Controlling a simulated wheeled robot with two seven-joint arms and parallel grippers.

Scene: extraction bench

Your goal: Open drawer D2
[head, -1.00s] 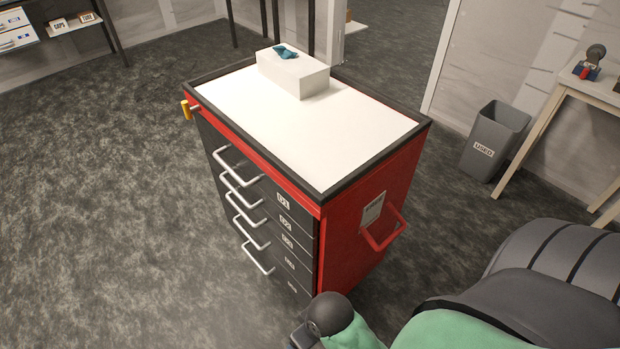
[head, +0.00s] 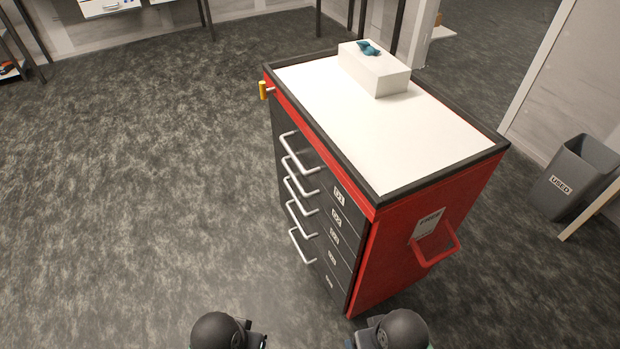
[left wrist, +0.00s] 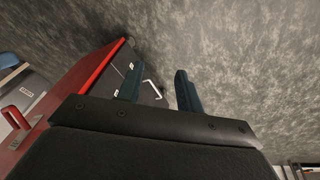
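The red and black drawer cabinet (head: 400,253) stands right of centre in the head view, its dark drawer fronts facing left. Drawer D2 (head: 337,218) appears to be the second from the top, with a white bar handle; its small label is hard to read. All drawers look shut. My left gripper (left wrist: 158,88) is open and empty in the left wrist view, with the cabinet and a white handle (left wrist: 153,89) beyond its fingers. In the head view the left arm's end shows low, apart from the handles. My right gripper (head: 362,335) is low by the cabinet's near corner; its fingers are unclear.
A white box (head: 374,72) with a teal item on it sits on the cabinet top. A red side handle (head: 436,249) sticks out from the cabinet's near side. A grey bin (head: 575,180) labelled USED stands at right. The floor left of the cabinet is clear.

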